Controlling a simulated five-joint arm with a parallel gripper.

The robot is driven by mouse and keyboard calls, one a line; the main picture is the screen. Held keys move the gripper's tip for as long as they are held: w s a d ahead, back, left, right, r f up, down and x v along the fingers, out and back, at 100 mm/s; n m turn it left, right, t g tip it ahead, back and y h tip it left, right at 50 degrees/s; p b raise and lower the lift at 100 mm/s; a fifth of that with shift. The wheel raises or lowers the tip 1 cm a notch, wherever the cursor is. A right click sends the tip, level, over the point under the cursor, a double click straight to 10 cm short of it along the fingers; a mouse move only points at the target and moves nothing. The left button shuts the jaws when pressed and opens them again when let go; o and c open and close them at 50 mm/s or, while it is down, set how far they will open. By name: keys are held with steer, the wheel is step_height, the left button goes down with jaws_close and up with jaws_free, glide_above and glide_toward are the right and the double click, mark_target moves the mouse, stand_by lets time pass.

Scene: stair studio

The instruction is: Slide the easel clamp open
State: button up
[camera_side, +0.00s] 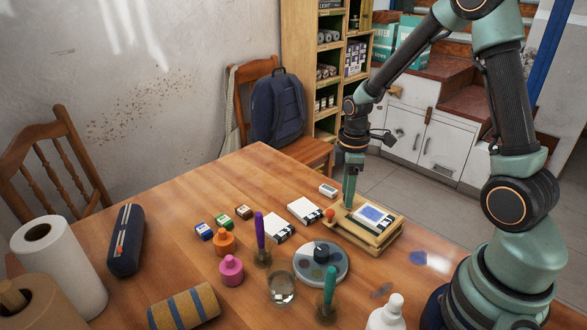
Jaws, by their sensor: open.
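The easel (367,232) is a low wooden tabletop stand near the right side of the table. A small picture with a blue patch (374,214) lies on its face. A red-orange knob (329,215) sits at its left end and looks like part of the clamp; the clamp's slide position is too small to tell. My gripper (349,203) points down over the easel's left back part, just right of the knob. Its jaws are open, though the fingers look narrow from this side. Whether they touch the easel I cannot tell.
White boxes (304,210) and an eraser-like block (328,190) lie left of and behind the easel. The table's back left (200,190) is clear.

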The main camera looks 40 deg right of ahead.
steer(key=shift+f, duration=0.1)
jaws_close()
stand_by(1.4)
